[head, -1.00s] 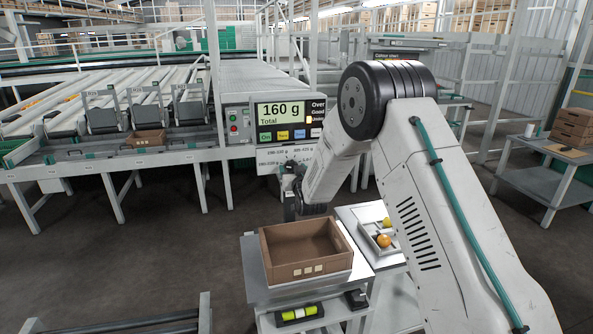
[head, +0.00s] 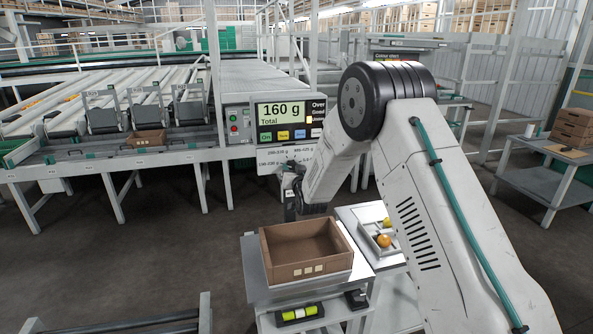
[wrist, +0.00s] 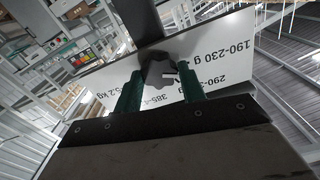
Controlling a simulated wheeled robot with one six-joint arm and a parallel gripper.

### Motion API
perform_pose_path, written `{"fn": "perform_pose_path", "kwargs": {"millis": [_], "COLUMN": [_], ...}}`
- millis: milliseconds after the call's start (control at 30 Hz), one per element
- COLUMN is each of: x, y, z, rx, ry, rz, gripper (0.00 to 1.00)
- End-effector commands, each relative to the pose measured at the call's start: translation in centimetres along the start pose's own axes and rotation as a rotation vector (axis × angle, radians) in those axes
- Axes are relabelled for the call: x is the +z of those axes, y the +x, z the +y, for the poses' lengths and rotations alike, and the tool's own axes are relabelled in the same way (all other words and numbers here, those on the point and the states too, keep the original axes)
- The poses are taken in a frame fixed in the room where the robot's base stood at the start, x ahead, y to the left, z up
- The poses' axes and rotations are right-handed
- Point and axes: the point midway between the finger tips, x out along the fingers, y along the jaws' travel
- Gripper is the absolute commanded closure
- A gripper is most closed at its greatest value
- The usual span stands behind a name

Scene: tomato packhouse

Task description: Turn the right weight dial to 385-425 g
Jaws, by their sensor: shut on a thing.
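The right weight dial is a dark lobed knob (wrist: 157,72) on a white label plate (wrist: 222,47) in the wrist view. My gripper (wrist: 160,88) is shut on it, with one green finger on either side. A small pale mark shows on the knob's right side; I cannot tell for sure which label it points at. Labels on the plate read 190-230 g, 290- (cut off), 385-4 (partly covered) and one ending in 5.2 kg. In the head view my gripper (head: 291,190) is at the label plate (head: 268,162) below the display, and the knob is hidden.
The display (head: 283,114) reads 160 g Total. A brown crate (head: 335,262) sits on a stand below my gripper, with a tray of fruit (head: 372,238) beside it. Conveyors (head: 60,110) lie to the left. A table with brown boxes (head: 545,178) stands at the right.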

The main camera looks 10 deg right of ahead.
Motion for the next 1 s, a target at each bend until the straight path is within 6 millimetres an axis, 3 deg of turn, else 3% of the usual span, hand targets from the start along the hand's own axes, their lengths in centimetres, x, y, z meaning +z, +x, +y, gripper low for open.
{"fn": "perform_pose_path", "kwargs": {"millis": [1000], "x": [0.08], "y": [-0.02], "z": [0.14], "rx": [0.003], "ry": [0.944], "rz": [-0.001], "gripper": [0.83]}}
